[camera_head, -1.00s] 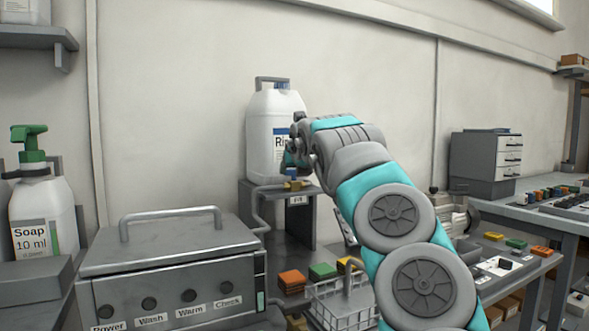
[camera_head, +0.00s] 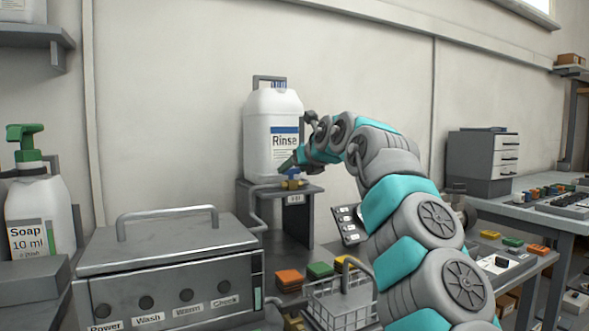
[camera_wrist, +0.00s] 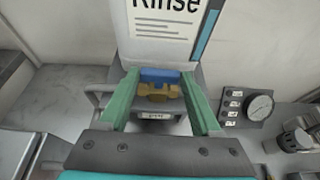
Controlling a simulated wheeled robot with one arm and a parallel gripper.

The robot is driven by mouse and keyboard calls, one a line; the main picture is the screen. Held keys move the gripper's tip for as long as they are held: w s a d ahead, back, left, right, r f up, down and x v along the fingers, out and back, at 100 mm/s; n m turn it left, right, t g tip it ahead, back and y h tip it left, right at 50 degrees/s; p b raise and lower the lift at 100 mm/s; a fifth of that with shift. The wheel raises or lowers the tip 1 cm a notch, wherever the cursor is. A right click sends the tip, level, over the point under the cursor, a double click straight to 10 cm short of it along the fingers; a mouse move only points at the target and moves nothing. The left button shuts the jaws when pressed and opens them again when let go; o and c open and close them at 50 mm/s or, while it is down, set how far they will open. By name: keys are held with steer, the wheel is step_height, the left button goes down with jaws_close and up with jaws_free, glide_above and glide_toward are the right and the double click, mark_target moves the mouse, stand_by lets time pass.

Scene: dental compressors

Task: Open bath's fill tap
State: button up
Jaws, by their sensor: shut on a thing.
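The tap has a blue handle (camera_head: 293,172) and a brass body (camera_head: 292,184). It sits at the front of a grey stand, below a white Rinse bottle (camera_head: 272,135). My gripper (camera_head: 289,165) comes in from the right at the tap. In the wrist view its green fingers flank the blue handle (camera_wrist: 161,75), above the brass body (camera_wrist: 158,92), and are shut on it. The handle runs crosswise in that view. The bath (camera_head: 170,265) is the grey lidded box at the lower left, with a pipe running up towards the stand.
A small label (camera_head: 295,198) is on the stand's front edge. A wire basket (camera_head: 340,305) and coloured blocks (camera_head: 320,270) lie below. A gauge panel (camera_wrist: 245,105) stands right of the stand. A Soap bottle (camera_head: 35,215) is at the far left.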

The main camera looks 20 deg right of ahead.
steer(key=shift+d+r+y, duration=0.1)
steer(key=shift+r+y, duration=0.1)
steer(key=shift+y, duration=0.1)
stand_by(0.4)
steer(key=o, duration=1.1)
steer(key=shift+c, duration=0.2)
steer(key=shift+o, duration=0.2)
steer(key=shift+f, duration=0.1)
steer(key=shift+s, duration=0.15)
steer(key=shift+s, duration=0.25)
steer(key=b+v, duration=0.2)
steer(key=v, duration=0.5)
steer(key=shift+s, duration=0.1)
